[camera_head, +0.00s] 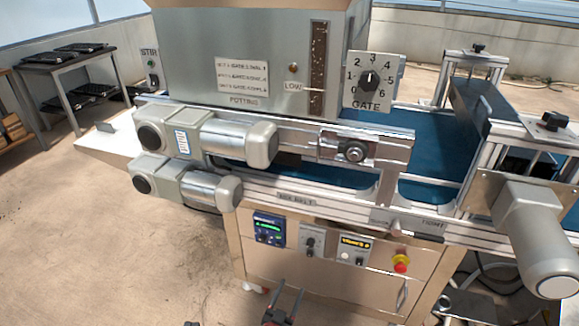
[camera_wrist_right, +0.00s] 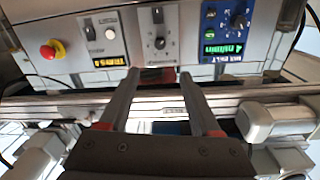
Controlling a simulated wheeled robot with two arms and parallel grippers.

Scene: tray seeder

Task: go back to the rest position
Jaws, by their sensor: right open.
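My right gripper (camera_head: 284,303) is at the bottom edge of the head view, in front of the seeder's lower cabinet. Its two fingers are apart with nothing between them. In the right wrist view the open fingers (camera_wrist_right: 160,80) point toward the control panel, which appears upside down there. The middle knob panel (camera_wrist_right: 158,38) lies beyond the fingertips, and I see no contact.
The seeder cabinet (camera_head: 335,275) fills the middle, with a red emergency button (camera_head: 401,264) and a blue display unit (camera_head: 269,229). Grey motors (camera_head: 205,135) and a large motor at right (camera_head: 535,235) jut forward. Bare floor (camera_head: 100,260) lies at left.

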